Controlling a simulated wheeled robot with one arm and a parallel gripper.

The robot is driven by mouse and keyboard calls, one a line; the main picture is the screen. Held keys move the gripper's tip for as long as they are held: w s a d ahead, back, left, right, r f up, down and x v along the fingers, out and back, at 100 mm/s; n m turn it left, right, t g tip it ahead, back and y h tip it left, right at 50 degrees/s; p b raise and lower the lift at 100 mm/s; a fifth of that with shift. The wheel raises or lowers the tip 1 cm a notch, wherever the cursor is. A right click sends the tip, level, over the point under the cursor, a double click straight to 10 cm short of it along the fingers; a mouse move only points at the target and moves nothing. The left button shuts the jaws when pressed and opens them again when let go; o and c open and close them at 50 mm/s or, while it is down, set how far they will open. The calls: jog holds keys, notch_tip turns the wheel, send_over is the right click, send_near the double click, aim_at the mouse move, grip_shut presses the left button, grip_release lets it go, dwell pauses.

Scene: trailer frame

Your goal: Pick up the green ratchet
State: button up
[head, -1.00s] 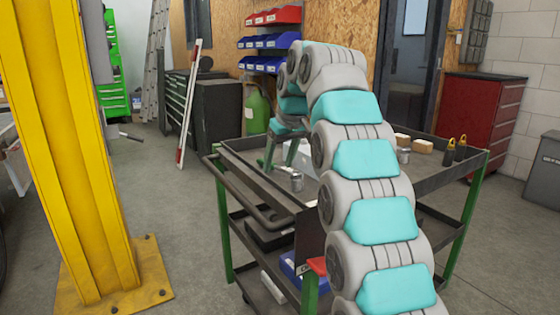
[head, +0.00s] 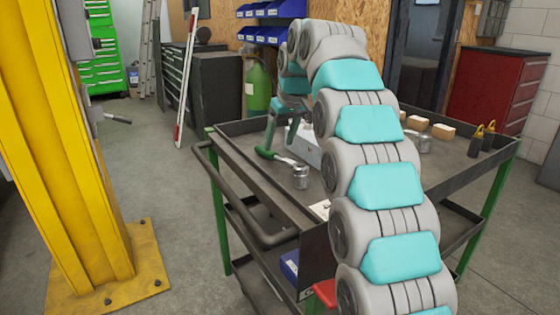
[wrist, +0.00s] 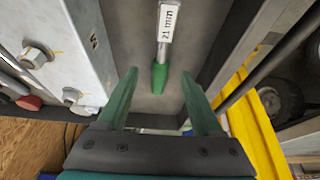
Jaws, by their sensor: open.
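The green ratchet (head: 267,154) lies on the top tray of the cart (head: 240,165), with its green handle toward the left and its metal shaft toward the right. In the wrist view the ratchet (wrist: 160,76) shows its green handle end between my two fingers, and its shaft carries a white "21 mm" label. My gripper (head: 283,132) is above the tray at the handle. In the wrist view my gripper (wrist: 159,73) is open, with a finger on each side of the handle and gaps on both sides. The height of my fingers above the tray is unclear.
A pale metal box with bolts (wrist: 60,55) stands close beside my left finger in the wrist view. A small metal can (head: 301,177) stands near the ratchet's shaft. Wooden blocks (head: 443,131) and black-and-yellow items (head: 481,139) are at the tray's right. A yellow post (head: 60,150) stands left.

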aim_at(276, 155)
jog(key=shift+p+x, duration=0.3)
jog(key=shift+x, duration=2.25)
jog(key=shift+s, duration=0.15)
grip_shut()
